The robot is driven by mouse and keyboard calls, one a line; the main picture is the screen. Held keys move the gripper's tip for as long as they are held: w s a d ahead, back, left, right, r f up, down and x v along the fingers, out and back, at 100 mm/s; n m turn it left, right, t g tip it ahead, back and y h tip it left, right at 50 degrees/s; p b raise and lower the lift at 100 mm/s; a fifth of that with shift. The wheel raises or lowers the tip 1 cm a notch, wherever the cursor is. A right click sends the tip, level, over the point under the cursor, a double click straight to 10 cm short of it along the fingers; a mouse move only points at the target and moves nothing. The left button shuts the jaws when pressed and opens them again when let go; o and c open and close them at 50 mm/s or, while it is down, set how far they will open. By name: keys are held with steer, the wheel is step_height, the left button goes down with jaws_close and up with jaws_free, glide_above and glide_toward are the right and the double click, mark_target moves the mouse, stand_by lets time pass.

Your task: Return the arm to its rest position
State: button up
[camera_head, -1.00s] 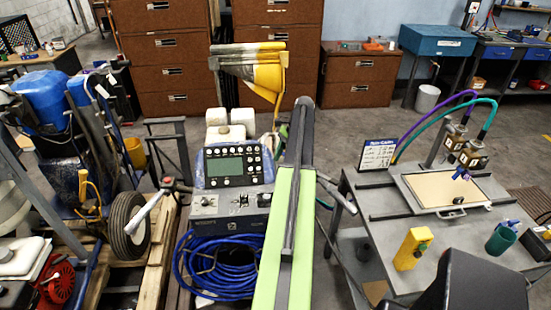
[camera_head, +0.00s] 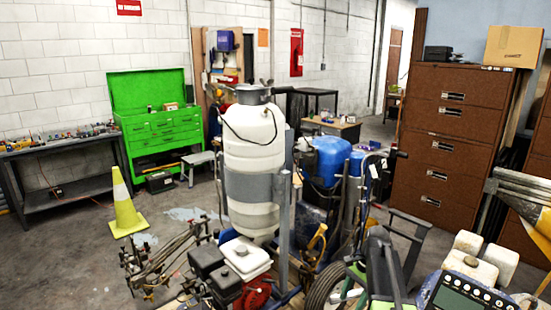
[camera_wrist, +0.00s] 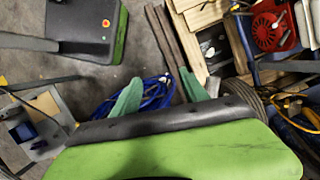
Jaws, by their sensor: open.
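My gripper (camera_wrist: 160,80) shows in the wrist view with its two green fingers apart and nothing held between them. Beyond the fingers lie a coil of blue hose (camera_wrist: 152,97) on the floor and wooden pallet boards (camera_wrist: 205,15). In the head view my arm (camera_head: 382,268) rises from the bottom edge, seen end-on, in front of the striper's wheel. I cannot make out the fingers there.
A white tank (camera_head: 253,140) stands mid-view, with a red engine (camera_head: 254,294) below it; the engine also shows in the wrist view (camera_wrist: 268,30). A control panel (camera_head: 465,298) is at lower right. A yellow cone (camera_head: 124,205) stands on open floor at left.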

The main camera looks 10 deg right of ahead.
steer(key=s+a+n+h, duration=0.1)
steer(key=s+a+n, duration=0.3)
steer(key=a+n, duration=0.2)
steer(key=s+a+n+t+h, duration=0.1)
steer(key=s+a+n, duration=0.4)
steer(key=a, duration=0.5)
steer(key=shift+a+f+n+h, duration=0.15)
steer(key=shift+f+n+h, duration=0.3)
steer(key=shift+n, duration=0.55)
